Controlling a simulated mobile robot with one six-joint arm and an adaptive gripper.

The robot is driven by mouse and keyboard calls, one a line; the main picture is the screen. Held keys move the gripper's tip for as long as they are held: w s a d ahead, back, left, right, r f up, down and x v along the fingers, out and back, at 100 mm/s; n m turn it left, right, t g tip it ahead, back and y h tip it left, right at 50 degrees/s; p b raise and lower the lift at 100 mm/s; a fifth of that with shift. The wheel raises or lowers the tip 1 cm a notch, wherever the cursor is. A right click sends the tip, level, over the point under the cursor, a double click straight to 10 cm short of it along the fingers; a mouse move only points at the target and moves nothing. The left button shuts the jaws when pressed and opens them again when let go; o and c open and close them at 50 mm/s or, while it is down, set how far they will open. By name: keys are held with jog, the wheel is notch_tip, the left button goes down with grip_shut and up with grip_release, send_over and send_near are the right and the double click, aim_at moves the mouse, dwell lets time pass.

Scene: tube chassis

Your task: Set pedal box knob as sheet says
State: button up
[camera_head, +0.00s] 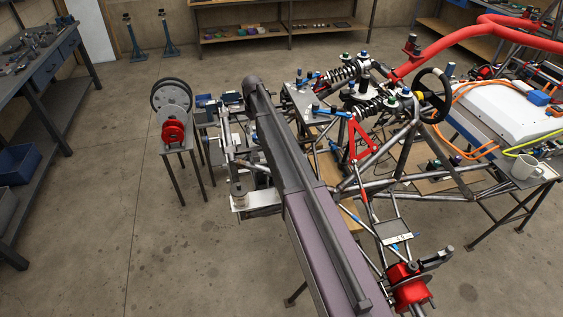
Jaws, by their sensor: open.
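My arm crosses the middle of the view as a long dark grey and purple beam and hides part of the chassis front. I cannot make out my gripper's fingers. Left of the arm, at the front end of the tube chassis (385,183), a metal assembly (262,201) shows a pale plate and an upright round part (239,193). It may be the pedal box with its knob, but I cannot tell for sure. A small white sheet or label (398,238) with dark marks lies on a plate low on the chassis; its marks are too small to read.
A stand with discs and a red hub (173,132) is left of the chassis. A steering wheel (434,95), red tubes and suspension parts crowd the right. A mug (524,168) stands on a side table. A workbench (45,60) lines the left wall; floor between is clear.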

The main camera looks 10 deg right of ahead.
jog(key=shift+r+p, duration=4.7)
jog(key=shift+r, duration=0.3)
jog(key=s+d+f+m+b, duration=0.1)
jog(key=s, duration=0.8)
jog(key=s+d+f+m+b, duration=0.1)
jog(key=s, duration=0.9)
jog(key=s+d+f+m+b, duration=0.1)
jog(key=s+m, duration=0.1)
jog(key=s, duration=0.7)
jog(key=shift+s+f+b, duration=0.2)
jog(key=shift+f+b, duration=0.05)
jog(key=shift+b, duration=0.05)
jog(key=shift+s+f, duration=0.2)
jog(key=shift+s, duration=0.4)
jog(key=s+f+m+b, duration=0.1)
jog(key=s+f+b, duration=0.6)
jog(key=shift+s+d+f+b, duration=0.15)
jog(key=shift+s+d+b, duration=0.05)
jog(key=shift+b, duration=0.15)
